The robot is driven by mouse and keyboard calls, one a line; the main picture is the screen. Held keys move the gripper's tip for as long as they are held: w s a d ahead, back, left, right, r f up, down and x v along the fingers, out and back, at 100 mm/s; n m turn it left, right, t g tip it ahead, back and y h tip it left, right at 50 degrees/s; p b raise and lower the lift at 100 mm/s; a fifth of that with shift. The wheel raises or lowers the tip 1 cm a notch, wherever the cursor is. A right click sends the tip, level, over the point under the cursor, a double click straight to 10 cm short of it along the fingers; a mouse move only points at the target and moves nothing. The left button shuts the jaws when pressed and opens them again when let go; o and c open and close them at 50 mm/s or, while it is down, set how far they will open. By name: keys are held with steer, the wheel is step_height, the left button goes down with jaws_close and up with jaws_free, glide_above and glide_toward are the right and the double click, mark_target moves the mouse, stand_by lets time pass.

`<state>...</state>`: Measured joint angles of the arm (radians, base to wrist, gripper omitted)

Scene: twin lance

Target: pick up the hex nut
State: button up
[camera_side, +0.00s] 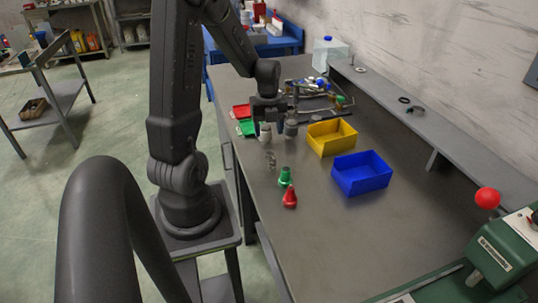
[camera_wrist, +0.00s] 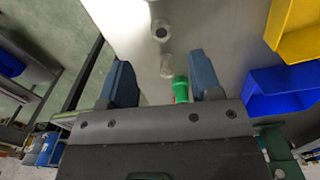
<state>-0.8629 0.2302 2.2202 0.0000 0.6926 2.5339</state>
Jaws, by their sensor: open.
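My gripper (camera_side: 278,130) is above the grey bench, pointing down, with its two fingers apart and nothing between them. In the wrist view, the gripper (camera_wrist: 162,82) shows its blue-grey fingers at left and right. A light grey ringed piece with a dark hole, seemingly the hex nut (camera_wrist: 161,31), lies beyond the fingertips near the top. A pale, blurred piece (camera_wrist: 166,65) lies just below it in the picture. In the side view, small grey pieces (camera_side: 271,158) lie just in front of the gripper; which one is the nut I cannot tell.
A green cone-like piece (camera_side: 285,177) and a red one (camera_side: 289,197) stand in front of the gripper. A yellow bin (camera_side: 332,138) and a blue bin (camera_side: 361,173) are to the right. Red and green trays (camera_side: 243,112) lie behind.

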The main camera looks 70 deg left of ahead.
mark_target(269, 152)
steer(key=f, duration=0.8)
steer(key=shift+d, duration=0.25)
steer(key=c, duration=1)
